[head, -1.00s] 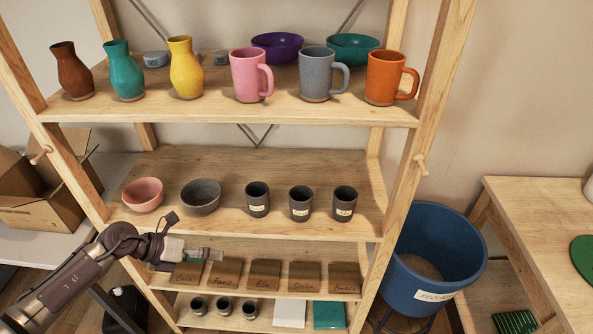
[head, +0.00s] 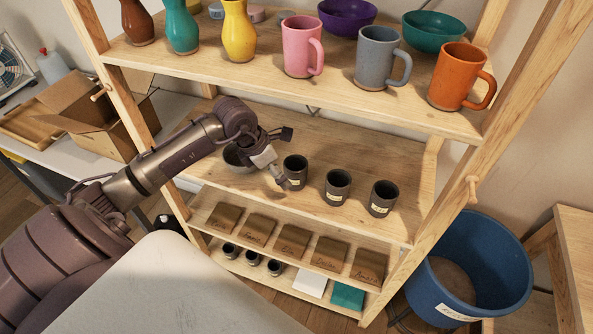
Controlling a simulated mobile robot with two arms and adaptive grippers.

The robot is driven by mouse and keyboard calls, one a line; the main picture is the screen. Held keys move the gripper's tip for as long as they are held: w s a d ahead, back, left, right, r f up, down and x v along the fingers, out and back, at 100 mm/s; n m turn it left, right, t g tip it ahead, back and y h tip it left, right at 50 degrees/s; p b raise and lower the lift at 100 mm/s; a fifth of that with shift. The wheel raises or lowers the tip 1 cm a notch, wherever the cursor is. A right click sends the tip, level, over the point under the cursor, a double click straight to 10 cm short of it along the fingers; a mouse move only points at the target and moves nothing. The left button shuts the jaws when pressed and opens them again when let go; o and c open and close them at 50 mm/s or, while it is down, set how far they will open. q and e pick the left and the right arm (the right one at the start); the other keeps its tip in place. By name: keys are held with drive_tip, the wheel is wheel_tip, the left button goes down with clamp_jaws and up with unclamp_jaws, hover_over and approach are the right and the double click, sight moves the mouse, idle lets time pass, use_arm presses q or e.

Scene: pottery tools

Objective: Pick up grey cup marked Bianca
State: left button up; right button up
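Three dark grey cups with pale labels stand upright in a row on the middle shelf: a left cup (head: 296,168), a middle cup (head: 337,187) and a right cup (head: 383,198). The label writing is too small to read, so I cannot tell which is marked Bianca. My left gripper (head: 282,183) is at the left cup's lower left side, its fingertips close to the label. I cannot tell whether it touches the cup or how far its fingers are apart. My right gripper is not in view.
A grey bowl (head: 236,158) sits behind my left gripper, partly hidden. The upper shelf (head: 270,75) holds vases, mugs and bowls above the arm. Brown name tiles (head: 292,240) line the shelf below. A blue bin (head: 470,265) stands at right.

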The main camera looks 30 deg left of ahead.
sight(299, 169)
use_arm(q)
drive_tip(key=shift+w+d+r, duration=0.1)
drive_tip(key=shift+w+d, duration=0.25)
drive_tip(key=shift+w, duration=0.2)
drive_tip(key=shift+w+d, duration=0.2)
drive_tip(key=shift+w, duration=0.15)
drive_tip(key=shift+w+d+r+p, duration=0.1)
drive_tip(key=shift+w+d+p, duration=0.2)
drive_tip(key=shift+w+p, duration=0.15)
drive_tip(key=shift+w+d+p, duration=0.3)
drive_tip(key=shift+w+p, duration=0.05)
drive_tip(key=shift+w, duration=0.2)
drive_tip(key=shift+p+x, duration=0.5)
drive_tip(key=shift+x, duration=0.75)
drive_tip(key=shift+w+d+f, duration=0.2)
drive_tip(key=shift+w+f, duration=0.15)
drive_tip(key=shift+f, duration=0.1)
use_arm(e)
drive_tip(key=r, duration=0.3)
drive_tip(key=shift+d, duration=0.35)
use_arm(q)
drive_tip(key=c, duration=1.4)
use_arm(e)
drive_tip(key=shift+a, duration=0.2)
